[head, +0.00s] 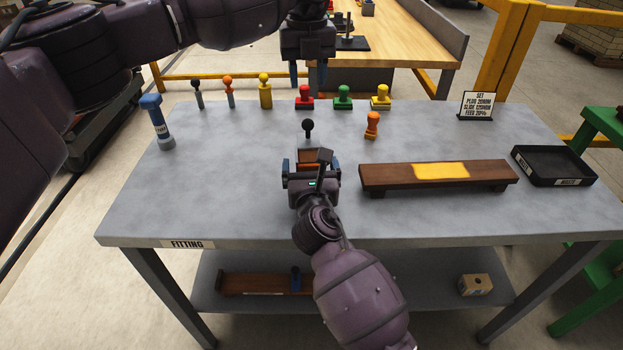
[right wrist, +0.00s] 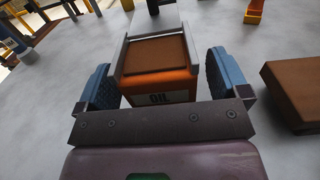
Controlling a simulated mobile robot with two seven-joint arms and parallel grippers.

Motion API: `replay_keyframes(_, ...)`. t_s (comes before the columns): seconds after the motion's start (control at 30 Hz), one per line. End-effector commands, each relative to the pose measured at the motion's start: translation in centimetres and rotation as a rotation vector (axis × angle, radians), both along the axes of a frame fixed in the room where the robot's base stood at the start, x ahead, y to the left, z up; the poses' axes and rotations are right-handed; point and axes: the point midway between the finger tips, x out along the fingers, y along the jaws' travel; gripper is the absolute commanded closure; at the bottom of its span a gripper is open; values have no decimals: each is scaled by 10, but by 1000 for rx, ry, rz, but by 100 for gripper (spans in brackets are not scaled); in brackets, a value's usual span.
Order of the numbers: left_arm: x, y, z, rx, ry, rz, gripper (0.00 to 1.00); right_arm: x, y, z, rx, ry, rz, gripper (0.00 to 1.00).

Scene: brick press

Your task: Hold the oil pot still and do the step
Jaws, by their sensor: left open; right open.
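The oil pot (right wrist: 158,88) is an orange box marked OIL, with a brown top and grey side rails. In the head view the pot (head: 308,155) is on the grey table, partly hidden by my right gripper. My right gripper (head: 311,168) is open, with one blue-padded finger on each side of the pot. The right wrist view shows small gaps between pads and pot. A black ball-topped handle (head: 308,128) stands upright just behind the pot; its lower end is hidden. My left gripper (head: 307,78) is open and empty, high near the table's far edge, fingers pointing down.
A brown wooden bar (head: 390,177) with a yellow patch lies right of the pot. A black tray (head: 540,178) is further right. An orange piece (head: 372,125), red (head: 304,97), green (head: 343,97) and yellow (head: 381,97) knobbed blocks stand behind. A blue-topped tool (head: 156,118) stands at left.

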Motion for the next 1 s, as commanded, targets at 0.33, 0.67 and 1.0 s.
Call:
replay_keyframes(0.33, 0, 0, 0, 0, 0, 0, 57, 11, 1, 0, 1, 0, 1, 6)
replay_keyframes(0.67, 0, 0, 0, 0, 0, 0, 57, 10, 1, 0, 1, 0, 1, 37)
replay_keyframes(1.0, 0, 0, 0, 0, 0, 0, 57, 10, 1, 0, 0, 0, 1, 64)
